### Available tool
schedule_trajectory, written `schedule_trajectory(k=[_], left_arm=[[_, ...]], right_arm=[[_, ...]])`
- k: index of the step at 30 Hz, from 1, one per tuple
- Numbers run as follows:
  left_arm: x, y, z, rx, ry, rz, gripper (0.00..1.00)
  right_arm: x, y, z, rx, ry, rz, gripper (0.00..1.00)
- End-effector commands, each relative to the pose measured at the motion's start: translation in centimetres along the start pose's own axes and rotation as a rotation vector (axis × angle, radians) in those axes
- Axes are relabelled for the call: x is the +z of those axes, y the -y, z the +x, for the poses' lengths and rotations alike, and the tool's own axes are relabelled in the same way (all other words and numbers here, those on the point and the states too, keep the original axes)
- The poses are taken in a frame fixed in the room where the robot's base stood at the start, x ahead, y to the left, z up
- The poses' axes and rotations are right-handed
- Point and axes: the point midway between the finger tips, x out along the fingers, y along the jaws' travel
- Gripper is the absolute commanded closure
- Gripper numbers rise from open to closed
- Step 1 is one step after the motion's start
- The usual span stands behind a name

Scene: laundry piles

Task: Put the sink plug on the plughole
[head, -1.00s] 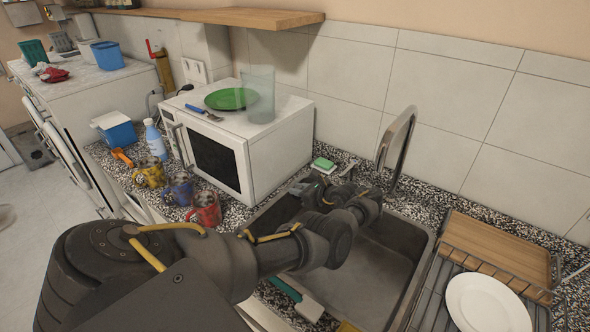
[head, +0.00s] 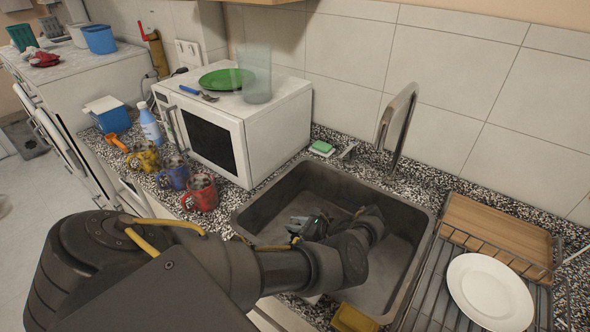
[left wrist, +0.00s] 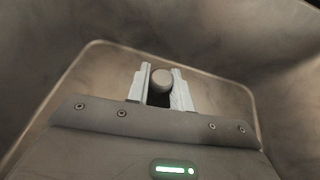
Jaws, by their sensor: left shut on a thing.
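The sink (head: 285,190) is a grey basin set in the speckled counter. My left gripper (head: 305,226) is down inside the basin, with the arm reaching over its front edge. In the left wrist view, my left gripper (left wrist: 158,88) is shut on a small round grey knob, which I take to be the sink plug (left wrist: 162,80). The sink's floor and walls (left wrist: 95,75) surround it there. The plug's underside is hidden, and I cannot tell how far it is from the floor. The plughole is not visible in either view. My right gripper is not in view.
The tall tap (head: 397,120) rises behind the basin, with a green sponge (head: 321,147) beside it. A dish rack with a white plate (head: 489,290) stands at right. Red (head: 202,193), blue and yellow mugs and a microwave (head: 215,140) stand at left.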

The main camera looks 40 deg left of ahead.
Motion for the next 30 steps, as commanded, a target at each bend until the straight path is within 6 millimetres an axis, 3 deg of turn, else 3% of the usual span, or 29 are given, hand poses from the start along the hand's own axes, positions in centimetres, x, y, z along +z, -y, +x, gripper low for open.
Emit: schedule_trajectory(k=[6, 14, 29, 30], left_arm=[[-0.8, 0.0, 0.4, 0.001, 0.001, -0.001, 1.0], [-4.1, 0.0, 1.7, 0.001, -0.001, -0.001, 1.0], [-4.7, 0.0, 2.0, 0.0, 0.001, -0.001, 1.0], [-4.5, 0.0, 1.9, 0.0, 0.001, -0.001, 0.73]], right_arm=[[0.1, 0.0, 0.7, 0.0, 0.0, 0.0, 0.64], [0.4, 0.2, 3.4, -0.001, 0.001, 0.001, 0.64], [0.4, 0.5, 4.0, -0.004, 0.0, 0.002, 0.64], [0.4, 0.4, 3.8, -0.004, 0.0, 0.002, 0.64]])
